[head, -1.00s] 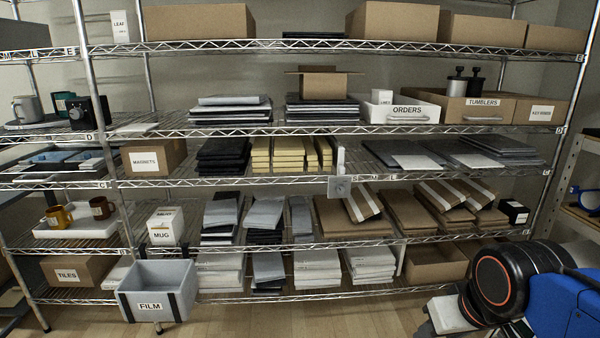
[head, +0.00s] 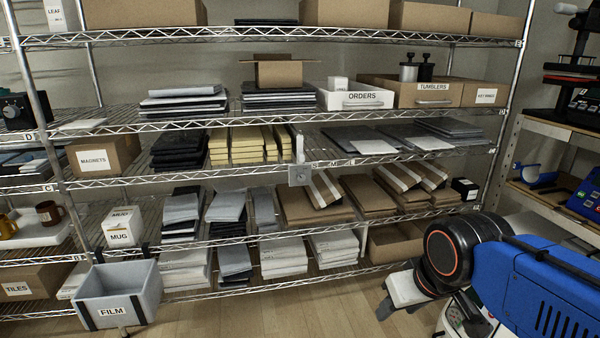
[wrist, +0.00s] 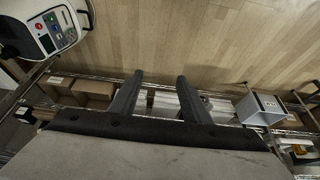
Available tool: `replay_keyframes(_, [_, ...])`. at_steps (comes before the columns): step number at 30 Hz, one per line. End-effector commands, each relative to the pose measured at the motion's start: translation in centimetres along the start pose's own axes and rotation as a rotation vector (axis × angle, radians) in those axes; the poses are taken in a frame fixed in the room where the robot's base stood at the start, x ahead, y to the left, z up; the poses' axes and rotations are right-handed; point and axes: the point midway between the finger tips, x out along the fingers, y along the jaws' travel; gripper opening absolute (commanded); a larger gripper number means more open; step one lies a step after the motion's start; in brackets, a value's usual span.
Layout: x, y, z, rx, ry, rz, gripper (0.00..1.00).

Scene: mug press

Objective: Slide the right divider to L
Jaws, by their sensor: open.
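A grey divider clip (head: 299,175) with a pale upright plate (head: 300,149) sits on the front edge of the middle shelf, just right of the yellow stacks. Small letters S, M and L (head: 350,163) run along the shelf edge to its right; the clip is left of S. I cannot make out a second such clip. My gripper (head: 394,304) is low at the right in the head view, in front of the rack and well apart from the divider. In the wrist view my gripper (wrist: 160,88) has its two fingers spread with nothing between them.
The wire rack holds cartons, paper stacks and a drawer labelled ORDERS (head: 355,97). A grey FILM bin (head: 118,295) juts out at lower left. A side bench (head: 545,185) with machines stands at right. The wooden floor (head: 300,318) in front is clear.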

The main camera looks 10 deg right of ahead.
Motion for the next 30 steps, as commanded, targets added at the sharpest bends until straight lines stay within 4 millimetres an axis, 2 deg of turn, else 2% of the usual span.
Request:
replay_keyframes(11, [0.0, 0.0, 0.0, 0.0, 0.0, 0.0, 0.43])
replay_keyframes(12, [0.0, 0.0, 0.0, 0.0, 0.0, 0.0, 0.36])
replay_keyframes(13, [0.0, 0.0, -0.1, 0.0, 0.002, -0.001, 0.36])
replay_keyframes(17, [0.6, -0.4, -1.9, -0.008, 0.038, -0.011, 0.36])
replay_keyframes(20, [1.5, -1.1, -5.4, -0.019, 0.114, -0.029, 0.36])
replay_keyframes(30, [4.6, -4.2, -20.7, -0.041, 0.478, -0.084, 0.36])
